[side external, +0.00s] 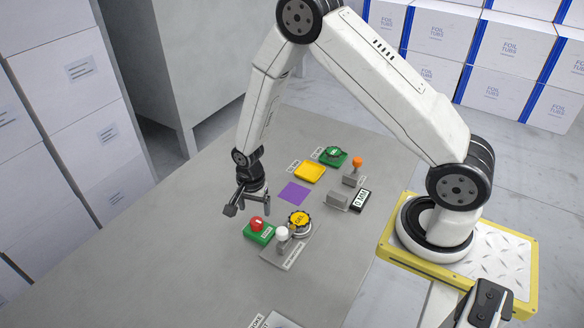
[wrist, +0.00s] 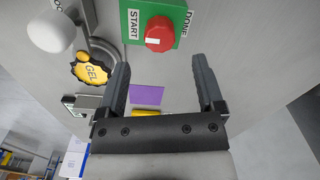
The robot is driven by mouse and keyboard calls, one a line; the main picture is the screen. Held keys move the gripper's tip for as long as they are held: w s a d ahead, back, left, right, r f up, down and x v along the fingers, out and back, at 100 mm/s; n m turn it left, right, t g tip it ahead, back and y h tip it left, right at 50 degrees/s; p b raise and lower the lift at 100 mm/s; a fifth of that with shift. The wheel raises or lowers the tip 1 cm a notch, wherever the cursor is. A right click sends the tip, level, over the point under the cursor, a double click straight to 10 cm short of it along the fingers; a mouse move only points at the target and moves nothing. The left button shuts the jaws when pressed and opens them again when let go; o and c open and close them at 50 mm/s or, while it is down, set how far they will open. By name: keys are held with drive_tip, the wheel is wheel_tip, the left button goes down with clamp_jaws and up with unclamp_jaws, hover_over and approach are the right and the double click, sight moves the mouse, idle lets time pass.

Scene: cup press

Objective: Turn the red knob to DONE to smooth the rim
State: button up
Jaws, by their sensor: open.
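The red knob (side external: 257,223) sits on a green base (side external: 268,236) near the front of the table. In the wrist view the red knob (wrist: 160,32) stands beyond my fingertips, about midway between them. Its green base (wrist: 131,8) has a START label on the left and a DONE label on the right. A white mark on the knob lies low and left of its middle, on the START side. My gripper (side external: 243,205) is open and empty, apart from the knob; it also shows in the wrist view (wrist: 159,66).
Beside the knob stand a yellow GEL dial (side external: 298,218) and a white round-topped knob (side external: 282,234) on a grey plate. A purple square (side external: 294,193), yellow tray (side external: 310,172), green-based control (side external: 333,156) and orange-topped lever (side external: 356,163) lie farther back. The table's left side is clear.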

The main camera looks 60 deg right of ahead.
sight(256, 221)
drive_tip(key=shift+f, duration=3.05)
clamp_jaws()
